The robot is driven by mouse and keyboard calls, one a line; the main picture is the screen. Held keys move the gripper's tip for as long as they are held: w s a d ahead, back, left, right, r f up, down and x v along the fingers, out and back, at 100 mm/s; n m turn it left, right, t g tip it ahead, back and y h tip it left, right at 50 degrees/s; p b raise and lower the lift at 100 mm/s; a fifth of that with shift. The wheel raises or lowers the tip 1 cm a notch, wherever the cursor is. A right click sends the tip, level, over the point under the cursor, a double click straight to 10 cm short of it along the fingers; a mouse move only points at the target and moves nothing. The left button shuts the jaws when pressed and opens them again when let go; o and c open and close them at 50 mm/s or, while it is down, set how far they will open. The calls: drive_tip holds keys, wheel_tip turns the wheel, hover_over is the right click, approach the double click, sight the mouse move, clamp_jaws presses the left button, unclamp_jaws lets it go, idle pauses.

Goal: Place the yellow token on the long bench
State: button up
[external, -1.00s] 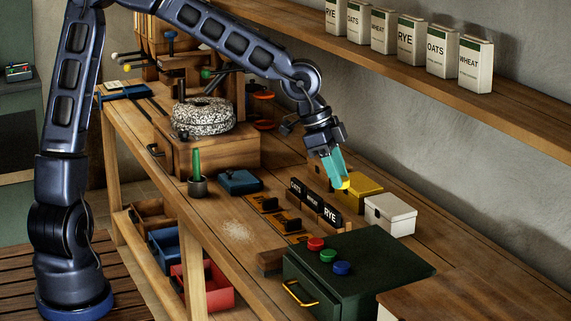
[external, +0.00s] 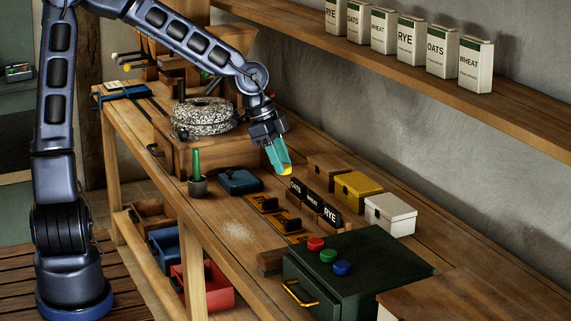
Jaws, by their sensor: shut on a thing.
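The yellow token (external: 286,170) shows at the tips of my gripper (external: 280,160), whose teal fingers are shut on it. The gripper points down and holds the token above the long bench (external: 350,240), behind the row of dark label blocks and left of the brown box. Much of the token is hidden by the fingers.
Brown (external: 325,170), yellow (external: 357,190) and white (external: 390,213) boxes stand along the bench's back. Label blocks marked OATS, WHEAT and RYE (external: 330,213) stand in front. A green cabinet (external: 385,265) with coloured buttons stands nearer. A millstone (external: 202,117) sits at the far left.

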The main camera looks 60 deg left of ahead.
hover_over(243, 241)
drive_tip(key=s+a, duration=0.1)
wheel_tip(243, 241, down, 2)
drive_tip(key=shift+a+f, duration=0.1)
drive_tip(key=shift+f, duration=10.1)
drive_tip(key=shift+f, duration=0.15)
drive_tip(key=o, duration=0.9)
drive_tip(key=shift+o, duration=0.2)
